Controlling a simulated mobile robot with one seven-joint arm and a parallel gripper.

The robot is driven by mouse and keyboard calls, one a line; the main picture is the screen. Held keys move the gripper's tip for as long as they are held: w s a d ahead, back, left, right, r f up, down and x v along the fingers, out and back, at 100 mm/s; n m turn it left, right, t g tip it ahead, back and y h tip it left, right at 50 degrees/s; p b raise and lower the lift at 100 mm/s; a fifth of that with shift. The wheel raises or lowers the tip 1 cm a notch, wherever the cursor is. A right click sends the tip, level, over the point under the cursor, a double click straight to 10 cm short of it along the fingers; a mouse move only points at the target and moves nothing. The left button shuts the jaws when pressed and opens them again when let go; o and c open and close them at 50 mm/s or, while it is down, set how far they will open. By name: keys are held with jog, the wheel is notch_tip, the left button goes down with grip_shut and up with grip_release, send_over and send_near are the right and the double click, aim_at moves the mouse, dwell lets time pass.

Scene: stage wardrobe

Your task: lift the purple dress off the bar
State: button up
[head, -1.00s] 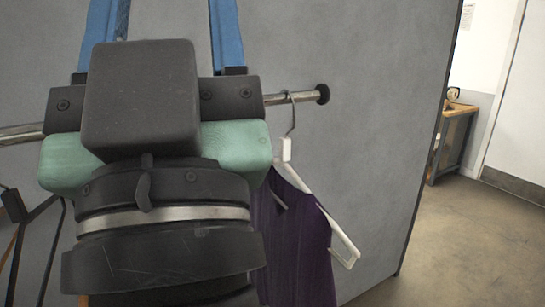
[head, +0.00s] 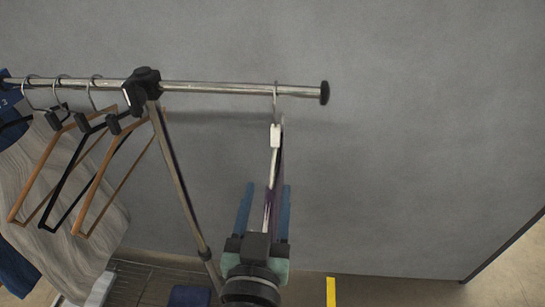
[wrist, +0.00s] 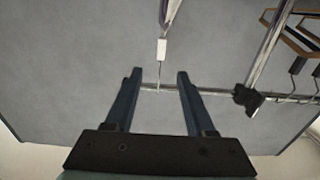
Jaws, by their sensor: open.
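The purple dress (head: 275,196) hangs nearly edge-on from a white hanger (head: 275,135), whose metal hook is over the bar (head: 230,88) near its right end. My gripper (head: 266,187) is open, with blue fingers pointing up the picture, below the hanger's white neck. The dress shows as a thin strip between the fingers in the head view; its lower part is hidden by my gripper. In the wrist view, the white neck (wrist: 162,49) lies just beyond the fingertips (wrist: 160,72), and the hook runs down between them to the bar (wrist: 215,93). I see no contact.
A dark clamp (head: 141,88) joins the bar to a slanted metal post (head: 180,190). Left of it hang wooden and black hangers (head: 95,185) and a beige garment (head: 50,170). A grey wall stands behind; right of the bar's end cap (head: 324,92) is clear.

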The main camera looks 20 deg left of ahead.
aim_at(276, 125)
jog(key=b+x, duration=0.2)
jog(key=x, duration=1.2)
jog(key=shift+w+a, duration=0.25)
jog(key=shift+r, duration=0.1)
grip_shut()
jog(key=shift+f, duration=0.2)
dwell(1.0)
jog(key=shift+w+r+p, duration=0.15)
jog(key=shift+r+p, duration=0.4)
jog(key=shift+r, duration=0.2)
jog(key=shift+w+r+p, duration=0.15)
jog(key=shift+r+p, duration=0.4)
jog(key=shift+r, duration=0.7)
